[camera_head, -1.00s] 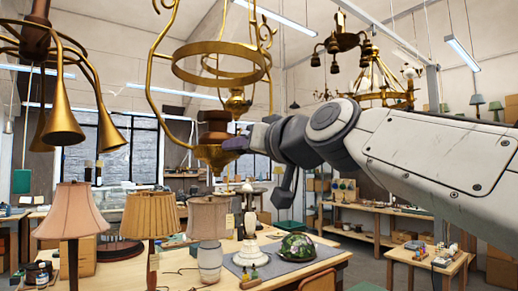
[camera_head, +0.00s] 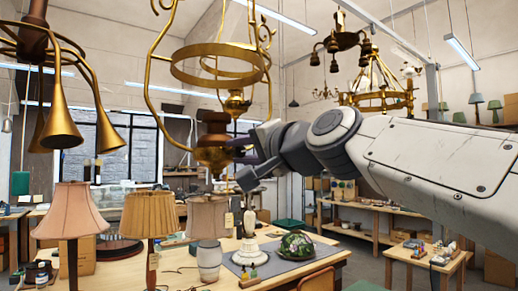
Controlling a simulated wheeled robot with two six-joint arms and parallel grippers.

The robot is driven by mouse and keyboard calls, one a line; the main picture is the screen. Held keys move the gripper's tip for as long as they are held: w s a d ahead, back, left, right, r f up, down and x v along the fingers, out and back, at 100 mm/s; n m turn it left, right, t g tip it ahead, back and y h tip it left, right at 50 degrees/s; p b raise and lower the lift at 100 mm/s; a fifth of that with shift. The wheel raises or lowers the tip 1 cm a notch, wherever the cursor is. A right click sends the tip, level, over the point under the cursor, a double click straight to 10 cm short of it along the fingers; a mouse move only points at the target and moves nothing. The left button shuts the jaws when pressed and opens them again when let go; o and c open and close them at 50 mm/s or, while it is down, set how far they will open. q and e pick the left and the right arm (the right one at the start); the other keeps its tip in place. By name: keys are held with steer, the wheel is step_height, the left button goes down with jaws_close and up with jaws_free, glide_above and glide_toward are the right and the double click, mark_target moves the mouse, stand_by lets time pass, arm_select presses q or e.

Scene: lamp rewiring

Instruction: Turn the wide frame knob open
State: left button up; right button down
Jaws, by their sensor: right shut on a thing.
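The wide frame (camera_head: 178,70) is a hanging brass lamp frame with a broad ring, left of centre in the head view. Below the ring are a brown wooden collar (camera_head: 213,117) and a brass bowl-shaped body (camera_head: 212,156). My right gripper (camera_head: 236,154) reaches in from the right at the side of this lower body. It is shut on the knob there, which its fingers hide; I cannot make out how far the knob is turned. My left gripper is not in view.
A brass horn-armed lamp (camera_head: 61,122) hangs at the left. Below, a bench (camera_head: 310,270) holds a pleated lampshade (camera_head: 149,215), a pale jar (camera_head: 209,261) and a green glass shade (camera_head: 296,245). A brass chandelier (camera_head: 380,98) hangs behind my right arm.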

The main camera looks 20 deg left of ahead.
steer(key=shift+m, duration=0.7)
steer(key=shift+f+m, duration=0.1)
steer(key=shift+m, duration=0.2)
steer(key=c, duration=0.6)
jaws_free()
steer(key=shift+c, duration=0.2)
steer(key=shift+d, duration=0.1)
steer(key=shift+s+d, duration=0.25)
steer(key=shift+s, duration=0.05)
steer(key=b+v, duration=0.4)
steer(key=v, duration=0.5)
steer(key=shift+s+d, duration=0.2)
